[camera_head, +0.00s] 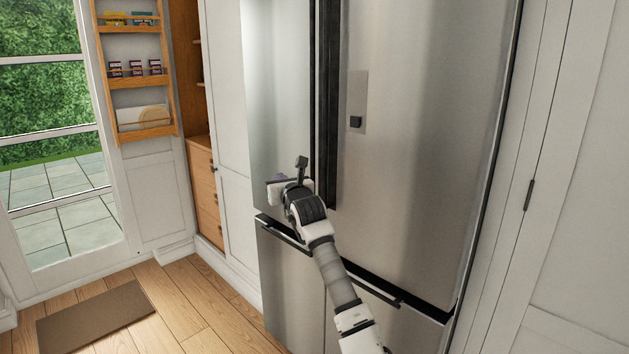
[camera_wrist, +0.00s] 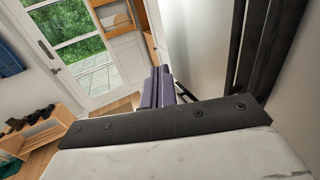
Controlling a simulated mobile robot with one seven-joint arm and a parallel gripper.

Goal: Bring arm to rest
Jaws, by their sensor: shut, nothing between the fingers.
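My arm reaches up in front of the stainless steel fridge (camera_head: 420,130) in the head view. My gripper (camera_head: 281,178) is beside the long black handles of the fridge's upper doors, partly hidden behind my wrist. In the wrist view its purple-grey fingers (camera_wrist: 160,84) are together with nothing held between them. They point toward the glass door, alongside the pale fridge front. The fridge doors look shut in the head view.
A wooden door rack (camera_head: 138,83) holds small packages and a round board at the left. A glass door (camera_head: 50,130) and brown mat (camera_head: 95,317) are further left. The wrist view shows a wooden shoe shelf (camera_wrist: 40,135).

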